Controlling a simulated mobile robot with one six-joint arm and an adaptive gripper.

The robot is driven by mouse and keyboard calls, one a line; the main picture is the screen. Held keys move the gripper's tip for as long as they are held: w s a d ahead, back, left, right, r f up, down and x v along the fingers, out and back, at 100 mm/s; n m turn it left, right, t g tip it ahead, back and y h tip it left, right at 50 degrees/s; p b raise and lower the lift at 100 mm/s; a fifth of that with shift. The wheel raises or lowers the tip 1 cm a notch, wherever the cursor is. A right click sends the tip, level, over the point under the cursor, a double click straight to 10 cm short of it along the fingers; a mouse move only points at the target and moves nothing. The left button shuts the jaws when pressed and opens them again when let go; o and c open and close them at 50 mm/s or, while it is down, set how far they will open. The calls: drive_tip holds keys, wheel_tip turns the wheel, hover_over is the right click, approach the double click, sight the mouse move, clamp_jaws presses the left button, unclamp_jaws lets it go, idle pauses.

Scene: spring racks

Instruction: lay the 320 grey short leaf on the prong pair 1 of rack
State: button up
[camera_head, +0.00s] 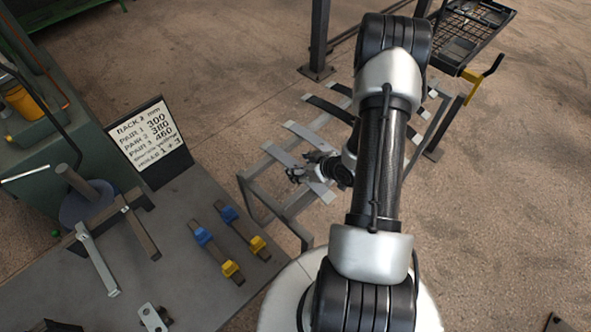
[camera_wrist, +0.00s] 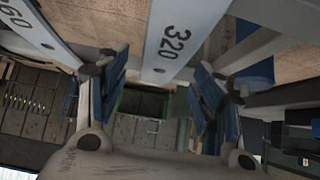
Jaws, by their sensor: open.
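The 320 grey short leaf (camera_wrist: 180,28) shows in the wrist view, its number readable, lying between my two blue-padded fingers. My gripper (camera_wrist: 158,82) is open, one finger on each side of the leaf, with gaps visible. In the head view my gripper (camera_head: 302,172) is at the near-left side of a metal stand (camera_head: 262,207), over a grey leaf (camera_head: 322,193) that it partly hides. Another grey leaf (camera_wrist: 30,28), its number ending in 60, lies to the left in the wrist view. Which thing is prong pair 1 I cannot tell.
A sign (camera_head: 148,140) reads pair 1 300, pair 2 380, pair 3 460. The bench (camera_head: 185,285) holds dark bars with blue and yellow blocks (camera_head: 204,236) and a grey strip (camera_head: 97,258). More leaves (camera_head: 303,134) lie on the stand. My arm hides part of it.

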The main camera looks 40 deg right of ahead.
drive_tip(key=shift+x, duration=1.1)
drive_tip(key=shift+s, duration=0.1)
drive_tip(key=shift+c, duration=0.5)
clamp_jaws()
drive_tip(key=shift+r, duration=0.1)
